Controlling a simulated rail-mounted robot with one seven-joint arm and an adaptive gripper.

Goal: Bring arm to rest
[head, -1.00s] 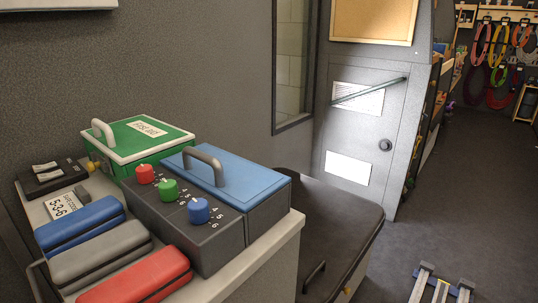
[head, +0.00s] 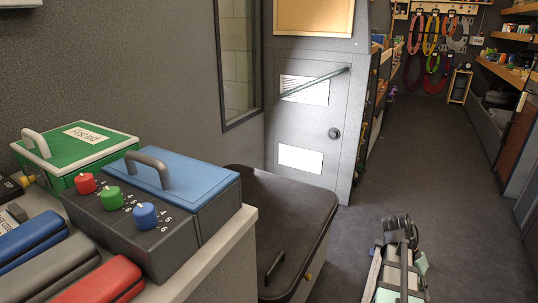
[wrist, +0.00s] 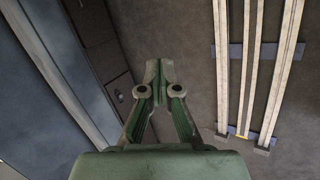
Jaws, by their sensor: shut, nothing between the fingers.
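My gripper (wrist: 158,72) is in the middle of the wrist view. Its green fingers are together, with nothing between them. Below it in that view is brown-grey floor, with no object touching the fingers. In the head view, dark and pale green parts, which look like part of my arm, stand low at the right of centre; the fingertips cannot be made out there.
Pale rails (wrist: 258,70) run along the floor. A blue-lidded box with knobs (head: 150,225) and a green first-aid box (head: 75,150) stand at left. A black-topped cabinet (head: 285,205) is beside them. Coloured cord coils (head: 432,40) hang far back. The aisle floor (head: 430,150) is clear.

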